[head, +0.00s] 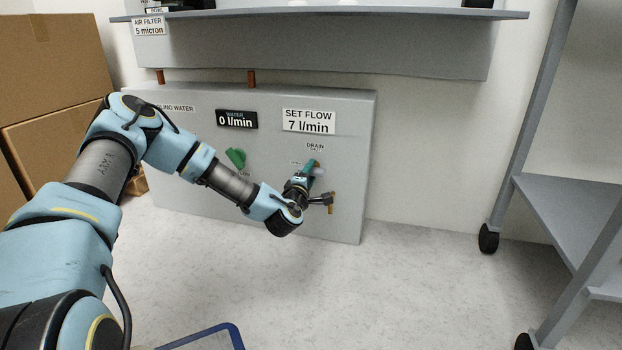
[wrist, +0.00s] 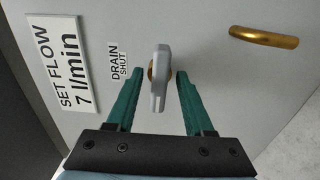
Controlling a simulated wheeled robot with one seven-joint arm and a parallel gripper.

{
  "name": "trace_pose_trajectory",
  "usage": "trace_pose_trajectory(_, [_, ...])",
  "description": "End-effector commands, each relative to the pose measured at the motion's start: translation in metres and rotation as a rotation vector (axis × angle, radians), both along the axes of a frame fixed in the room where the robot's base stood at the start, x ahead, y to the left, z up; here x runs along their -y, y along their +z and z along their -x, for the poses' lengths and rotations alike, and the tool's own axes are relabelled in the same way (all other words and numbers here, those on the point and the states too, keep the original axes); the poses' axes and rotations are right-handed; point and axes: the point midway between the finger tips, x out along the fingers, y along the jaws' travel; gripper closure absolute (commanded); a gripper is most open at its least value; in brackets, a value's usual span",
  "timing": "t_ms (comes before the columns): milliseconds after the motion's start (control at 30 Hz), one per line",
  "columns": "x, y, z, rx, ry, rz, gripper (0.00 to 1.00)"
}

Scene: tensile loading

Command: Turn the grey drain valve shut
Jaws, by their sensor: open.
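The grey drain valve (wrist: 159,85) has a lever handle on a brass stem in the wall panel. In the wrist view its handle points toward the bottom of the picture, by the DRAIN SHUT label (wrist: 118,61). My gripper (wrist: 158,77) has its two green fingers apart, one on each side of the handle. A gap shows on both sides, so neither finger visibly touches it. In the head view my gripper (head: 313,168) is at the panel below the DRAIN label (head: 315,146). My wrist and fingers mostly hide the valve there.
A brass spout (wrist: 265,37) sticks out near the valve. A green valve handle (head: 236,158) is on the panel (head: 190,130) to the left. A grey shelf (head: 330,45) overhangs above. Cardboard boxes (head: 50,60) stand left, a wheeled rack (head: 565,215) right.

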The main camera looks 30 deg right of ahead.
Motion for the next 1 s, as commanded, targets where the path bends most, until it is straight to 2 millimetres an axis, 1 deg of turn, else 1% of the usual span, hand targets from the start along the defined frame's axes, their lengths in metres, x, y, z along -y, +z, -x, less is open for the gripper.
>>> trace_pose_trajectory(100, [0.0038, -0.0002, -0.0042, 0.001, 0.001, 0.001, 0.47])
trace_pose_trajectory(367, [0.0044, 0.0006, -0.0048, 0.000, 0.000, 0.000, 0.47])
trace_pose_trajectory(833, [0.0042, 0.0002, -0.0046, 0.000, 0.000, 0.000, 0.99])
trace_pose_trajectory(1000, [0.0041, 0.0001, -0.0047, -0.001, 0.000, -0.001, 1.00])
